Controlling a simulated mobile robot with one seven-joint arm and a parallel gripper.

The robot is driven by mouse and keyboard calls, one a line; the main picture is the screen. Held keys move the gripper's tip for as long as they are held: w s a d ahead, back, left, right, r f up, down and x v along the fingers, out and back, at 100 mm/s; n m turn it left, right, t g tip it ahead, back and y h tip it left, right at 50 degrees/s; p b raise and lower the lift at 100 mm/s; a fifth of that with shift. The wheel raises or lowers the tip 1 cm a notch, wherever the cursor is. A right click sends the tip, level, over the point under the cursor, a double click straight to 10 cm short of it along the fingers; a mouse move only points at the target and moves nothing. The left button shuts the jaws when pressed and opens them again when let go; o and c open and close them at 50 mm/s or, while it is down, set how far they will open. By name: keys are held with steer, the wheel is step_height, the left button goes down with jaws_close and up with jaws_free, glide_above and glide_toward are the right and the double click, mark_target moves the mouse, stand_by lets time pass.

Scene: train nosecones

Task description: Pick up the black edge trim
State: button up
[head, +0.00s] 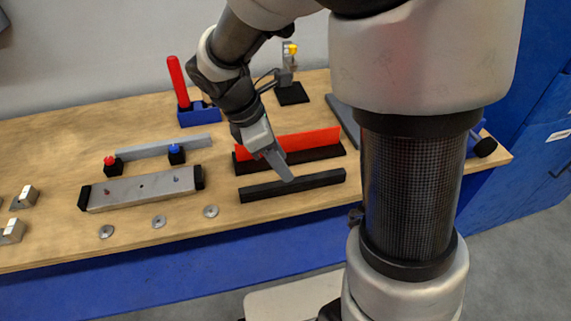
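The black edge trim (318,182) is a long, straight dark bar lying on the wooden workbench near its front edge. It runs roughly left to right, tilted slightly up to the right. My gripper (284,174) points down from the upper left, and its fingertips appear at the back edge of the trim near its middle. Only one grey finger shows clearly, so I cannot tell whether the gripper is open or shut, or whether it touches the trim. The trim lies flat.
A red strip on a dark base (325,154) stands just behind the trim. A grey metal block with black ends (142,189) lies to the left, with several washers in front. A blue holder with a red handle (198,114) stands behind. The workbench (60,150) has bare wood at left.

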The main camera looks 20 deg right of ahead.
mark_target(294, 185)
steer(key=b+x, duration=0.1)
steer(key=x, duration=0.4)
steer(key=shift+s+f, duration=0.15)
steer(key=shift+f, duration=0.25)
jaws_close()
